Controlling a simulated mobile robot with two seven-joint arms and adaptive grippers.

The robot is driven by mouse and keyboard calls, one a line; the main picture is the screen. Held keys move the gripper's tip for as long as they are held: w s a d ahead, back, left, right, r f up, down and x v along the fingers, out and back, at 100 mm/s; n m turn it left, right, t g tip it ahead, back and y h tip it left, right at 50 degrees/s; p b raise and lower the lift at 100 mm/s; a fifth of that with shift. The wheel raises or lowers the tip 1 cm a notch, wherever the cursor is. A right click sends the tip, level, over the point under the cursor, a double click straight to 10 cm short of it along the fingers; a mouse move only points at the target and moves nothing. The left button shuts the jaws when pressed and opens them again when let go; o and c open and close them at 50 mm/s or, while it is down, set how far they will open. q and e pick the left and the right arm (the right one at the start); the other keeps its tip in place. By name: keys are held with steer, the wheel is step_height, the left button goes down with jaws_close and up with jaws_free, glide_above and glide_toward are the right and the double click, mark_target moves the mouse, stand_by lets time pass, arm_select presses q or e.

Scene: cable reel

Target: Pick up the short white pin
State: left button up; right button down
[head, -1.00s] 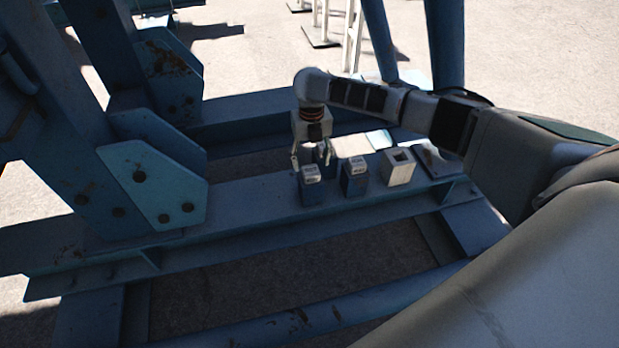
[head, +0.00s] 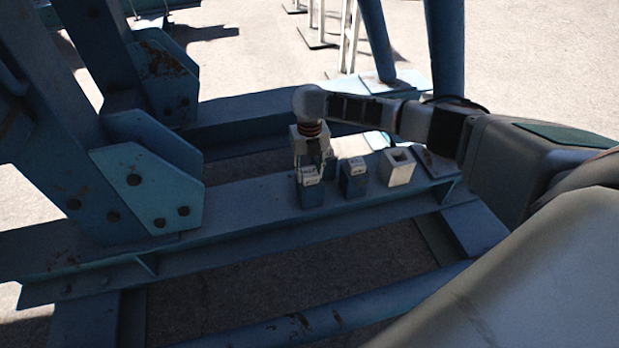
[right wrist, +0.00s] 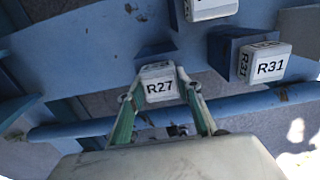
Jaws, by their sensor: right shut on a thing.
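A white pin top marked R27 (right wrist: 159,83) sits between the two fingers of my right gripper (right wrist: 161,96) in the right wrist view. The gripper is shut on it. In the head view my right gripper (head: 310,170) points down at the leftmost blue block (head: 312,196), whose white top (head: 308,176) is partly covered by the fingers. I cannot tell whether the pin is lifted or still seated in the block. Its length is hidden. My left gripper is not in view.
A second blue block with a white top (head: 354,178) and a white hollow block (head: 398,167) stand to the right on the blue beam (head: 245,205). The right wrist view shows another white top marked R31 (right wrist: 268,63). Large blue frame plates (head: 150,190) stand at left.

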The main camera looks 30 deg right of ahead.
steer(key=r+p, duration=0.1)
steer(key=r, duration=0.4)
steer(key=shift+w, duration=0.2)
arm_select(q)
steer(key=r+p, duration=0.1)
steer(key=p, duration=0.1)
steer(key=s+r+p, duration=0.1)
steer(key=p, duration=0.1)
steer(key=shift+p, duration=0.35)
arm_select(e)
step_height(320, 180, up, 15)
steer(key=shift+s, duration=0.15)
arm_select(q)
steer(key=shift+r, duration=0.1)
arm_select(e)
steer(key=shift+r, duration=0.1)
